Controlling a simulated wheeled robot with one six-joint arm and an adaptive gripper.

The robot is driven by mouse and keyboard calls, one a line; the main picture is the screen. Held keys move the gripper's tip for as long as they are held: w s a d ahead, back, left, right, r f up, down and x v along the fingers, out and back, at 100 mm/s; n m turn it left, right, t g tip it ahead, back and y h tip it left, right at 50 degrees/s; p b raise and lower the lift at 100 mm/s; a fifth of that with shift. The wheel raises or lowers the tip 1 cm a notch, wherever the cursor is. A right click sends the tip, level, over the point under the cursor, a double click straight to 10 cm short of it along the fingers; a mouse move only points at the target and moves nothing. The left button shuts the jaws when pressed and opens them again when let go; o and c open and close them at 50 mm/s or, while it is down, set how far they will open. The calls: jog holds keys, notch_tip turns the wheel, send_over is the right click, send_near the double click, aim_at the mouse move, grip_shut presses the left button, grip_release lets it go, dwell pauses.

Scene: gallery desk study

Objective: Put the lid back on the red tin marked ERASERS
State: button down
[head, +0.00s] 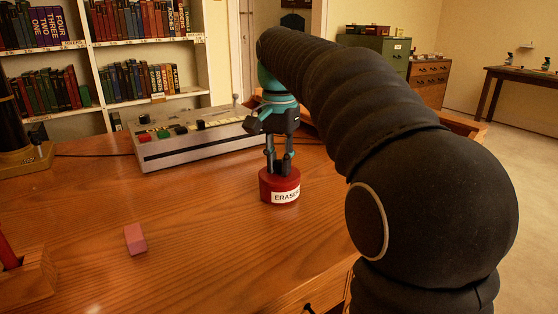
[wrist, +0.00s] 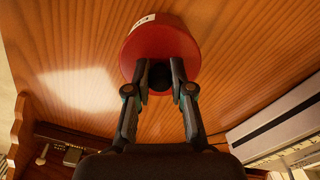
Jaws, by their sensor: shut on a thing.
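The red tin (head: 267,194) stands upright on the desk, with a white label on its side reading "ERASE…", the end cut off from view. Its red lid (wrist: 161,47) shows from above in the wrist view, round with a dark knob (wrist: 160,76) in the middle. The lid appears to be on the tin; I cannot make out whether it is fully seated. My gripper (head: 280,168) points down over the tin, its fingers shut on the lid's knob. In the wrist view my gripper (wrist: 159,84) has one finger on each side of the knob.
A grey console (head: 190,143) with buttons stands behind the tin to the left. A pink eraser (head: 135,239) lies on the desk at left front, near a wooden holder (head: 28,281). The desk around the tin is clear.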

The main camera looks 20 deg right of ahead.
jog(key=shift+c, duration=2.3)
grip_release()
jog(key=shift+r+p, duration=1.1)
jog(key=shift+r, duration=2.4)
